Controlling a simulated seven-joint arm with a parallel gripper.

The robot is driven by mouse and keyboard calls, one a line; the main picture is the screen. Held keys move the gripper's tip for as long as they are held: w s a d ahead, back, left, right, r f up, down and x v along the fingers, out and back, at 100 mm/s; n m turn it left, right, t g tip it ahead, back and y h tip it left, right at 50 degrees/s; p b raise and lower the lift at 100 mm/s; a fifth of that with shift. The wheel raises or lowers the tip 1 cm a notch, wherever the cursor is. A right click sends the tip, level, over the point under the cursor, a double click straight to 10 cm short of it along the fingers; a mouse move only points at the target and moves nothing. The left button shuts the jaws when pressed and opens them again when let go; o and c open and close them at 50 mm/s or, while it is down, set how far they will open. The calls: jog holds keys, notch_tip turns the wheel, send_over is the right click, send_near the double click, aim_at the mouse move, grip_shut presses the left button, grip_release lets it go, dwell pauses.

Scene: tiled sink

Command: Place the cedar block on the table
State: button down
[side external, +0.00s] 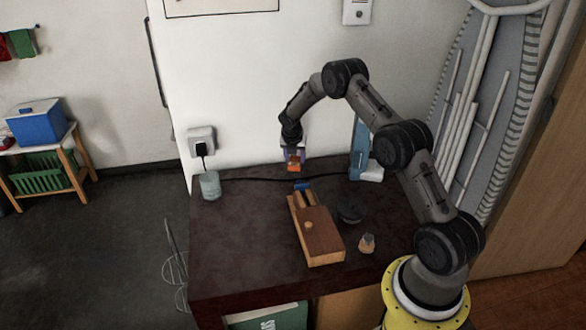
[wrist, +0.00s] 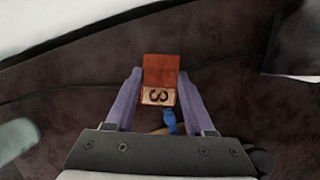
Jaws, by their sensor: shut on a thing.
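The cedar block (wrist: 160,72) is reddish brown, with a paler printed face that carries a dark mark. My gripper (wrist: 160,88) has its two purple fingers shut on the block's sides in the wrist view. In the side external view my gripper (side external: 294,158) holds the block (side external: 293,167) above the back part of the dark table (side external: 235,235). The block appears to be clear of the tabletop. Its underside is hidden.
A wooden box (side external: 317,235) with a blue item (side external: 303,186) at its far end stands mid-table. A glass (side external: 210,184) is at the back left. A black round object (side external: 350,212) and a small item (side external: 366,243) are right of the box. The table's left front is clear.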

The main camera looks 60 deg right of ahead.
aim_at(293, 176)
jog(key=shift+w+d+f, duration=0.25)
jog(key=shift+w+f, duration=0.1)
jog(key=shift+f, duration=0.15)
jog(key=shift+w+d+f, duration=0.2)
jog(key=shift+w+f, duration=0.1)
jog(key=shift+f, duration=1.75)
jog(key=shift+f, duration=0.1)
jog(key=shift+c, duration=1.3)
grip_release()
